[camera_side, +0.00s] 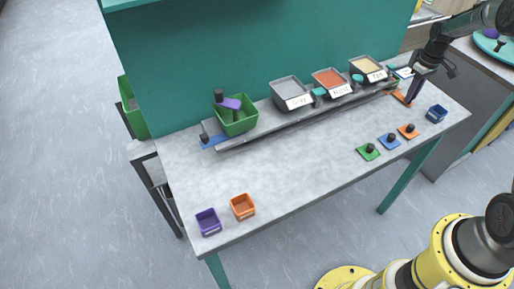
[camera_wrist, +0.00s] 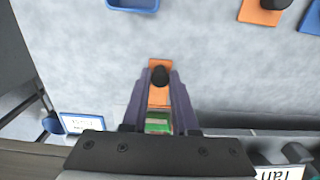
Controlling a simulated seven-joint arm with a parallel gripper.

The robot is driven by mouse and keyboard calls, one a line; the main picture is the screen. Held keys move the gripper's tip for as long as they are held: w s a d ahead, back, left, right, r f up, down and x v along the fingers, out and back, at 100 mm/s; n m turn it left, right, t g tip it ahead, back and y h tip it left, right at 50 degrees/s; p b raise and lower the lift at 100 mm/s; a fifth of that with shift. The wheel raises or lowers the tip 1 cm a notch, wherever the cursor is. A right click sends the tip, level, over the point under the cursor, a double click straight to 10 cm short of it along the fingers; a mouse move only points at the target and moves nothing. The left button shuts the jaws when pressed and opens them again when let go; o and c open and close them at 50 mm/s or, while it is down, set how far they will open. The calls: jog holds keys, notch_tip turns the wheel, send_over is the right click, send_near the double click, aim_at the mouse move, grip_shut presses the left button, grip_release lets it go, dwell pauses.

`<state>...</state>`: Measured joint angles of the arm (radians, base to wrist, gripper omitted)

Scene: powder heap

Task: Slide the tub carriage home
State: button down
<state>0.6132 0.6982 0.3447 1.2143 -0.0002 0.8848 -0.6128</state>
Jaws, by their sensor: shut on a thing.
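The tub carriage holds a row of three grey tubs on a long rail (camera_side: 270,133) in the side view: a tub of grey powder (camera_side: 291,92), one of rust powder (camera_side: 330,80) and one of tan powder (camera_side: 367,68). My gripper (camera_side: 409,97) is at the rail's right end, over an orange plate (camera_side: 398,95). In the wrist view its purple fingers (camera_wrist: 160,80) are shut on a black knob (camera_wrist: 160,74) standing on the orange plate (camera_wrist: 159,97). The tan tub's label (camera_wrist: 280,174) shows upside down at lower right. How the plate joins the carriage is hidden.
A green bin (camera_side: 240,128) with a purple scoop (camera_side: 230,103) and a blue knobbed plate (camera_side: 213,141) stand at the rail's left. Green (camera_side: 368,153), blue (camera_side: 390,141) and orange (camera_side: 409,132) knobbed plates and a blue bin (camera_side: 437,114) are at right. The table's middle is clear.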

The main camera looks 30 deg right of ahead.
jog(key=shift+d+r, duration=0.1)
jog(key=shift+d, duration=2.05)
jog(key=c, duration=0.8)
grip_release()
notch_tip(320, 180, up, 7)
jog(key=shift+r, duration=0.2)
jog(key=shift+a, duration=0.2)
